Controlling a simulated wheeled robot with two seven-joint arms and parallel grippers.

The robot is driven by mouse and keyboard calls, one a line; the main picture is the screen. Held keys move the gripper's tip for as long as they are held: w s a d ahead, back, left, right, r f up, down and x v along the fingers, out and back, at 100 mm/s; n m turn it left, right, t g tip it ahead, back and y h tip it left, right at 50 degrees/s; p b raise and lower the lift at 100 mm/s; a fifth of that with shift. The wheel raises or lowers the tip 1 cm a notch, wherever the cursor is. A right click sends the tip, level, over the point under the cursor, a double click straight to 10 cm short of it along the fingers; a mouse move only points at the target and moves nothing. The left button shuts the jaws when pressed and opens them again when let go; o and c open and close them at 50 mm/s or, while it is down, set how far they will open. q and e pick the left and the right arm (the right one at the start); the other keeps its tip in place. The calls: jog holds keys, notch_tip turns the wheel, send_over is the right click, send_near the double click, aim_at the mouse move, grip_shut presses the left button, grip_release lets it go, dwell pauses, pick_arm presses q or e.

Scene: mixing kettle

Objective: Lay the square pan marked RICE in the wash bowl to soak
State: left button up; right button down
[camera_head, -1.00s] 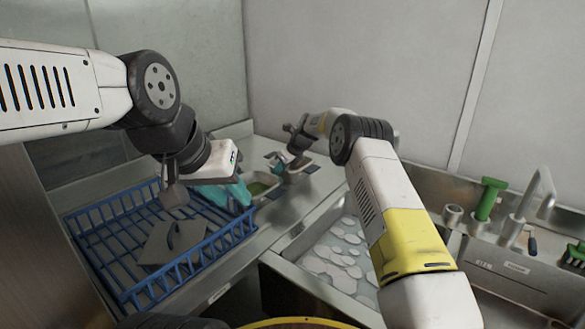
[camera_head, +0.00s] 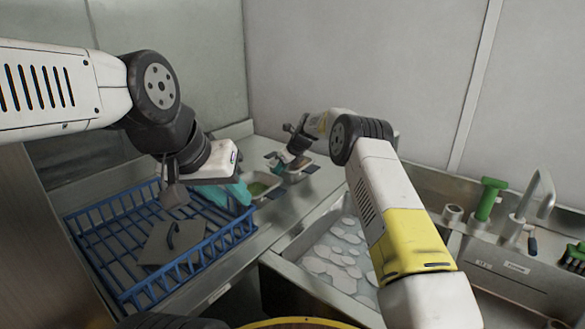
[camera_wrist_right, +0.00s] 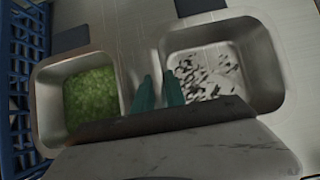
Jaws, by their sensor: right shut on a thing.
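My right gripper (camera_wrist_right: 160,92) is shut on the near-left wall of a square metal pan (camera_wrist_right: 265,70) with white and dark contents. In the head view this pan (camera_head: 297,177) is at the back of the counter, partly hidden by my right gripper (camera_head: 284,163). I cannot read any RICE mark. I cannot tell whether the pan touches the counter. The wash bowl appears to be the basin (camera_head: 283,249) with pale foam patches, right of the counter and partly behind my right arm. My left gripper (camera_head: 238,194) hangs over the blue rack's right side; its jaw opening is unclear.
A second square pan with green contents (camera_wrist_right: 37,100) stands close left of the held pan. A blue wire rack (camera_head: 192,268) holding a grey lid-like piece (camera_head: 160,246) fills the left. Green-handled tools (camera_head: 489,198) and a tap (camera_head: 540,190) stand at the right.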

jog(key=shift+f, duration=0.1)
notch_tip(320, 180, up, 12)
dwell(1.1)
